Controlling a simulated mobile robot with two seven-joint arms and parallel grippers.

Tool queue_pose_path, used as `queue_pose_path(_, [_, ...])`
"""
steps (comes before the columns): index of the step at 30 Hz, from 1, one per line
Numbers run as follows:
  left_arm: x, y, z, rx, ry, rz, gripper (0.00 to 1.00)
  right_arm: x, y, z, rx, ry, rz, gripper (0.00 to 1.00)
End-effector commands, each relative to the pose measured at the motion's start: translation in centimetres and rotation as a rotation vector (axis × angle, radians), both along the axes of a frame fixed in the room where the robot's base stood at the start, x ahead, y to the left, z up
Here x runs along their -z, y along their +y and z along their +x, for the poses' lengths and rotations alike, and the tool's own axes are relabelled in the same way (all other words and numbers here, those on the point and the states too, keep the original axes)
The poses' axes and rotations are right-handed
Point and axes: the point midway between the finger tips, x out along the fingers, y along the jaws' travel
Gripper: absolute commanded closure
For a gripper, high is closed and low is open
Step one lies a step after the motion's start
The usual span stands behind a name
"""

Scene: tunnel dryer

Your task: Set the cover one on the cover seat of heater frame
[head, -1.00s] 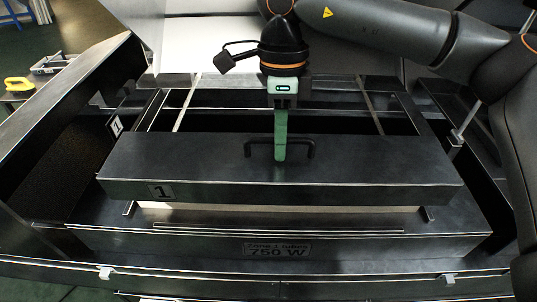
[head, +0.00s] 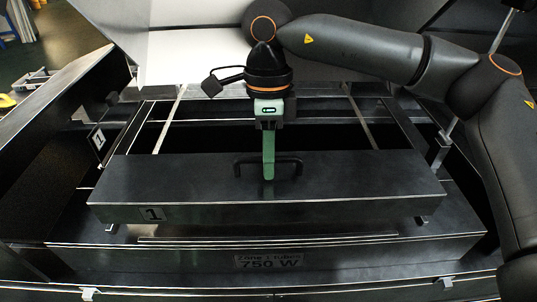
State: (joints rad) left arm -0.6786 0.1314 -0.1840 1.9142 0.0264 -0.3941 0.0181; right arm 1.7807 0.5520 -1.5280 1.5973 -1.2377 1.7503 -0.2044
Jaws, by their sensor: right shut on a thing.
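Cover one (head: 330,190) is a long dark metal lid with a "1" label on its front left and a black bar handle on top. My right gripper (head: 268,172) is shut on the handle, with its green fingers pointing down. The cover looks roughly level over the dark heater frame (head: 400,252), which has a "Zone 1 tubes 750 W" label on its front. The cover hides much of the frame under it, so I cannot tell whether it touches the seat. Small upright tabs show below its front corners. My left gripper is not in view.
Behind the cover is a dark opening with thin cross rails (head: 170,120). A tag marked "1" (head: 97,139) hangs at the left. A tall dark side panel (head: 50,120) slopes along the left, and a pale panel (head: 170,40) stands at the back.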

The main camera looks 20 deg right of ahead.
Motion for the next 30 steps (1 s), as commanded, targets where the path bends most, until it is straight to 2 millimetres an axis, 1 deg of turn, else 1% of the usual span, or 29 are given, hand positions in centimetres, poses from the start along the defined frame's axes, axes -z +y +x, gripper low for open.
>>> queue_pose_path(1, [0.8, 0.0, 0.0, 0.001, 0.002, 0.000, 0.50, 0.8, 0.0, 0.0, 0.000, -0.001, 0.002, 1.00])
queue_pose_path(3, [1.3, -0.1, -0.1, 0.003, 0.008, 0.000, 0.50, 1.4, 0.0, 0.0, 0.000, -0.002, 0.003, 1.00])
queue_pose_path(6, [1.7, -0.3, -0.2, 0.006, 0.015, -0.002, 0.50, 2.0, 0.0, 0.0, 0.000, -0.003, 0.002, 1.00])
queue_pose_path(9, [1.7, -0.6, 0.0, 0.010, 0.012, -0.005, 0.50, 2.4, 0.0, 0.0, 0.000, -0.004, 0.002, 1.00])
queue_pose_path(18, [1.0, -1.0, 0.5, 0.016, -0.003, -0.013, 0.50, 2.4, 0.0, 0.0, 0.000, -0.003, 0.002, 1.00])
queue_pose_path(30, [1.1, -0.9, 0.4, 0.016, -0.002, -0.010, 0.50, 2.5, 0.0, -0.1, 0.000, 0.005, 0.004, 1.00])
